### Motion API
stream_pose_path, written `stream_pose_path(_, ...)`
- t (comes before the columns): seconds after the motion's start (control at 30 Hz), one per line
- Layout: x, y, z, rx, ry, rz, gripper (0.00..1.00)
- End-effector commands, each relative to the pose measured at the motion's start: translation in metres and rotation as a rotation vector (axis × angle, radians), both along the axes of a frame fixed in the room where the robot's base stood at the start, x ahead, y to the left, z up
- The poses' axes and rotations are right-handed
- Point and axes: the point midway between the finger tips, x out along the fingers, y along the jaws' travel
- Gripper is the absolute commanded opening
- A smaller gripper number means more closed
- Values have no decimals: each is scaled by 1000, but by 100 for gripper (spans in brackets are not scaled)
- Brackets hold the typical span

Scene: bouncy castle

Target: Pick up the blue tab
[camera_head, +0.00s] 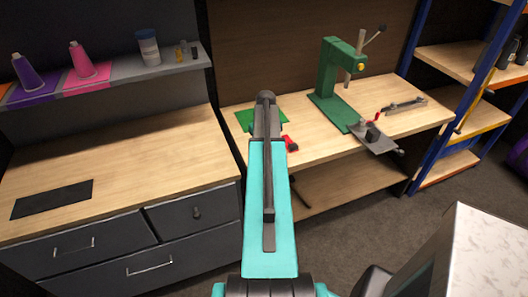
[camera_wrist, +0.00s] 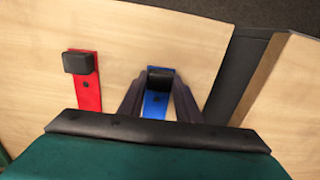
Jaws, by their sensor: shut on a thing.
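The blue tab (camera_wrist: 155,106) is a narrow blue strip with a dark block on its far end. In the wrist view it sits between the two dark fingers of my gripper (camera_wrist: 158,90), which is shut on it. In the head view my turquoise arm reaches over the workbench, and the blue tab and the fingers are hidden behind it. I cannot tell whether the tab still touches the wood.
A red tab (camera_wrist: 88,95) with a dark block lies left of my gripper on the workbench (camera_head: 345,150). A wooden counter (camera_head: 130,170) stands to the left.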

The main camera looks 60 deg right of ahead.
Motion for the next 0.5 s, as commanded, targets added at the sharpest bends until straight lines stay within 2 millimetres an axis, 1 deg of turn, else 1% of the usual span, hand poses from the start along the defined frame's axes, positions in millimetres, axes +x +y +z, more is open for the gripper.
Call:
stream_pose_path(0.27, 0, 0, 2, -1, -1, 0, 9)
stream_pose_path(0.5, 0, 0, 13, -1, 0, 0, 9)
